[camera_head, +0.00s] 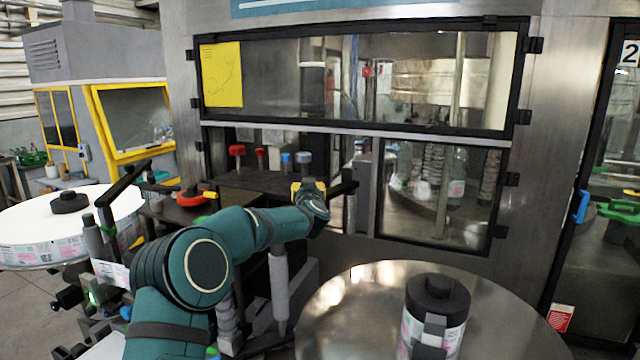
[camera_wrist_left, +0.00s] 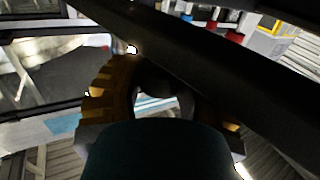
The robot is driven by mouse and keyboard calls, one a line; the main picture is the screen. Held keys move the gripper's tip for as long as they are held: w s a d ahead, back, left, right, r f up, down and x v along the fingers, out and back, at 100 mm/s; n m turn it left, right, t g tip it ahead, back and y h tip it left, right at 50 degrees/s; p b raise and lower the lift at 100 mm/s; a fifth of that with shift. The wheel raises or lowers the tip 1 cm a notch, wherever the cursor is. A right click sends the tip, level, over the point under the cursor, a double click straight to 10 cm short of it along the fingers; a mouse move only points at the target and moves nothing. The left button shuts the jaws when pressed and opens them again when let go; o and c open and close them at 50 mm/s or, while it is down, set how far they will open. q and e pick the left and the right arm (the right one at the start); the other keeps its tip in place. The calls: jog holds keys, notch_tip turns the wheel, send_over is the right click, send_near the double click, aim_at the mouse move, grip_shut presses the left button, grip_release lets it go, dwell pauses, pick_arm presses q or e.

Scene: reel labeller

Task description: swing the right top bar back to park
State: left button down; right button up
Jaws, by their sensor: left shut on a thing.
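The right top bar (camera_head: 344,187) is black. In the head view only a short piece of it shows, just right of my left gripper (camera_head: 311,188), in front of the machine's windows. In the left wrist view the dark bar (camera_wrist_left: 215,60) crosses the picture from upper left to lower right, close beyond the yellow-brown fingers of my left gripper (camera_wrist_left: 165,100). The gripper is shut on the bar; the exact contact is dark and partly hidden. My right gripper is in neither view.
A round steel table (camera_head: 350,300) with a black-capped reel core (camera_head: 437,300) stands at the front right. A white reel (camera_head: 30,225) lies at the left below another black bar (camera_head: 122,185). A red knob (camera_head: 190,197) and the glazed cabinet (camera_head: 350,80) are close to my left arm.

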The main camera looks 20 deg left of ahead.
pick_arm(q)
jog(key=shift+w+a+n+g+y+p, duration=0.2)
jog(key=shift+w+a+n+g+y, duration=0.15)
jog(key=shift+a+y, duration=0.3)
jog(key=shift+w+a+n+g+y+p, duration=0.2)
jog(key=shift+a+n+y, duration=0.25)
jog(key=shift+a, duration=0.4)
jog(key=shift+s+a, duration=0.1)
jog(key=c, duration=0.6)
grip_release()
jog(key=shift+a, duration=0.1)
jog(key=v, duration=1.2)
